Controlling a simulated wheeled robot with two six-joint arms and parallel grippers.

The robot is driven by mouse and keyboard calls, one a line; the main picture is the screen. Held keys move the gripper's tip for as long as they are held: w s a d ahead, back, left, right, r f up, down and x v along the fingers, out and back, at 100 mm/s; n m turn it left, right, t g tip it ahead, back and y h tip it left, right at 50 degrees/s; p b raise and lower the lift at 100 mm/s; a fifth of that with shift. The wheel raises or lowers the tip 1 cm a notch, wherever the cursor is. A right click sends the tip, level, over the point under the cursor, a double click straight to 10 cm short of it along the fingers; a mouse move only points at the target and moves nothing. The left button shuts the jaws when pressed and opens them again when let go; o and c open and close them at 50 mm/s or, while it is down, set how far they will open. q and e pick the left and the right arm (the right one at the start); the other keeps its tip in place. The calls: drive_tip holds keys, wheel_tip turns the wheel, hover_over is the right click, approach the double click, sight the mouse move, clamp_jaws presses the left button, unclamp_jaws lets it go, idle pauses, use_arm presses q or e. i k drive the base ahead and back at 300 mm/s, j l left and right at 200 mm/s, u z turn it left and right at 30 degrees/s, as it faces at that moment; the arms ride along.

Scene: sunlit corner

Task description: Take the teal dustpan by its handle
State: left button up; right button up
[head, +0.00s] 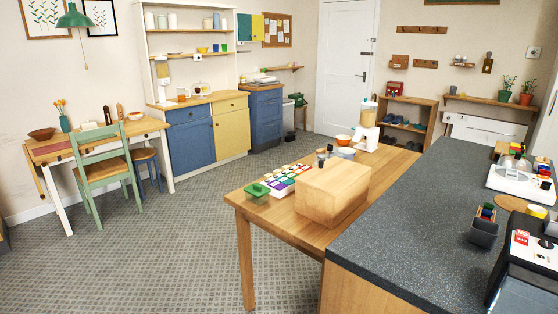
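I cannot make out a teal dustpan in the head view. A flat green object (257,190) with a raised part on top lies at the near left corner of the wooden table (285,222); it is too small to tell what it is. Neither of my grippers is in view.
A wooden box (333,190) stands on the table beside a tray of coloured compartments (286,179). A dark grey counter (400,235) fills the right foreground. A green chair (104,170) stands at a desk on the left. The carpet (165,240) between is clear.

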sight(420, 127)
drive_tip(key=i+j+u, duration=0.25)
drive_tip(key=i+u, duration=0.65)
drive_tip(key=i, duration=0.2)
drive_tip(key=i+u, duration=0.45)
drive_tip(key=i+z, duration=0.1)
drive_tip(key=i, duration=0.5)
drive_tip(key=i+j+z, duration=0.1)
drive_tip(key=i, duration=0.45)
drive_tip(key=i+j+z, duration=0.1)
drive_tip(key=i, duration=0.5)
drive_tip(key=i+l+z, duration=0.2)
drive_tip(key=i+z, duration=1.05)
drive_tip(key=i, duration=0.15)
drive_tip(key=i+j+z, duration=0.3)
drive_tip(key=z, duration=0.15)
drive_tip(key=i+l+z, duration=0.15)
drive_tip(key=i+z, duration=0.3)
drive_tip(key=i, duration=0.45)
drive_tip(key=i+j+z, duration=0.2)
drive_tip(key=i+z, duration=0.2)
drive_tip(key=i, duration=2.2)
drive_tip(key=i+z, duration=0.15)
drive_tip(key=i, duration=0.65)
drive_tip(key=i+z, duration=0.15)
drive_tip(key=i, duration=0.7)
drive_tip(key=i+z, duration=0.3)
drive_tip(key=i, duration=1.45)
